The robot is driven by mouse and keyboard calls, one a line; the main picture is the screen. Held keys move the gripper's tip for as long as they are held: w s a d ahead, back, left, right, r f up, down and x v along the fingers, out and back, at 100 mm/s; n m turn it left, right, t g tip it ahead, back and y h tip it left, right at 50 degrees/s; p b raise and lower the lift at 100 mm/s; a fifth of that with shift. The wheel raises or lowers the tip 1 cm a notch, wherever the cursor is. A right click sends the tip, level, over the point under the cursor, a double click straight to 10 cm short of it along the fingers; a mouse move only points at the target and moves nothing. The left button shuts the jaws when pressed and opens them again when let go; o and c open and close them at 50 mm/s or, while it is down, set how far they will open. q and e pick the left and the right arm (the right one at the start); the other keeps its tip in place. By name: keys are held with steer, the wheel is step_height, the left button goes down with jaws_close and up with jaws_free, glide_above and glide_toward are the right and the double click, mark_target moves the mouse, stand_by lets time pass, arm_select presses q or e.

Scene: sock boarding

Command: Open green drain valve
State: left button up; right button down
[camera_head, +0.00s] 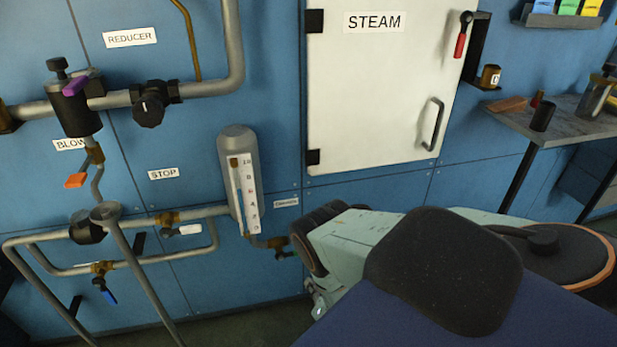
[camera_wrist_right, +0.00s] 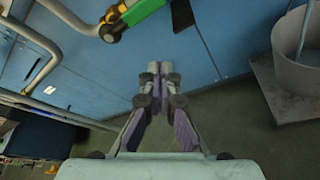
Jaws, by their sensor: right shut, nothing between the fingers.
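In the right wrist view a bright green part (camera_wrist_right: 143,13) shows at the top edge, cut off by the frame. It sits against a brass and black fitting (camera_wrist_right: 112,24) on the blue wall. My right gripper (camera_wrist_right: 160,72) is shut and empty, its fingertips below and to the right of the green part, apart from it in the picture. In the head view my right arm comes in from the right and hides most of the gripper. My left gripper is not in view.
Pipes with a blue-handled valve (camera_head: 107,293) and an orange-handled one (camera_head: 76,180) run along the left wall. A white STEAM door (camera_head: 375,95) is above my arm. A shelf (camera_head: 560,125) stands at right. A grey bucket (camera_wrist_right: 298,62) is at right in the wrist view.

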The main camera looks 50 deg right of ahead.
steer(key=shift+a+v, duration=0.25)
steer(key=shift+v, duration=0.9)
steer(key=shift+w, duration=0.15)
